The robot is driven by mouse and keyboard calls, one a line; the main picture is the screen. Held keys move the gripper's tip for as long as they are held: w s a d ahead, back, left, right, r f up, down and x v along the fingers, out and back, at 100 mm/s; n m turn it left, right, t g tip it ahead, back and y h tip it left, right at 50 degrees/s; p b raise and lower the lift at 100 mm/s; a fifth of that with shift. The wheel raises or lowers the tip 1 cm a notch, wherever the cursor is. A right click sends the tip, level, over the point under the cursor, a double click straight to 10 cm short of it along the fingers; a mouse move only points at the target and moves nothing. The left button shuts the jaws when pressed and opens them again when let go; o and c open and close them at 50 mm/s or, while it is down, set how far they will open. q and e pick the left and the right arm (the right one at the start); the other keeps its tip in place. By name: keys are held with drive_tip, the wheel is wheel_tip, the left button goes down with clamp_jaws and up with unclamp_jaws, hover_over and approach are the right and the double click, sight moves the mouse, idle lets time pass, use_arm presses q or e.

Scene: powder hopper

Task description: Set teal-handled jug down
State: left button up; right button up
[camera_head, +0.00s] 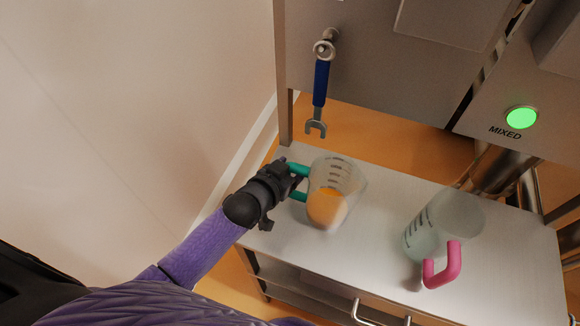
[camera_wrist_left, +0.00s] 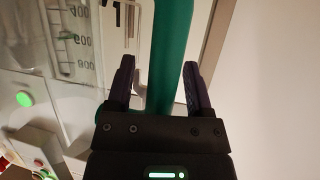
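The teal-handled jug (camera_head: 345,180) is clear, holds orange powder and appears to stand upright on the metal table (camera_head: 300,248), left of the middle. Its teal handle (camera_head: 298,170) points left. My left gripper (camera_head: 297,182) is at the handle. In the left wrist view the teal handle (camera_wrist_left: 171,50) runs between the two fingers of my left gripper (camera_wrist_left: 158,85). The fingers are spread, with a visible gap on the left side of the handle. Whether the right finger touches it I cannot tell. My right gripper is not in view.
A clear jug with a pink handle (camera_head: 442,267) stands to the right on the table. A blue-handled wrench (camera_head: 320,85) hangs on the metal panel behind. A green lit button (camera_head: 521,117) above "MIXED" is at upper right. The table between the jugs is clear.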

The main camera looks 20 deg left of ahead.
use_arm(q)
drive_tip(key=shift+r, duration=0.1)
drive_tip(key=p+v, duration=0.3)
drive_tip(key=v, duration=0.9)
drive_tip(key=s+r+g+y, duration=0.1)
drive_tip(key=s+g+y, duration=0.2)
drive_tip(key=s+g, duration=0.7)
drive_tip(key=s+f+g+b, duration=0.15)
drive_tip(key=f+b, duration=0.25)
drive_tip(key=f, duration=0.8)
drive_tip(key=s+f+b, duration=0.2)
drive_tip(key=f+b, duration=0.1)
drive_tip(key=f, duration=1)
drive_tip(key=s+a+f+b, duration=0.1)
drive_tip(key=s+f+b, duration=0.2)
drive_tip(key=s+f, duration=0.3)
drive_tip(key=s+a+f+g+b, duration=0.1)
drive_tip(key=s+f+b, duration=0.3)
drive_tip(key=f, duration=0.8)
drive_tip(key=s, duration=0.2)
drive_tip(key=shift+s+f, duration=0.2)
drive_tip(key=shift+s, duration=0.2)
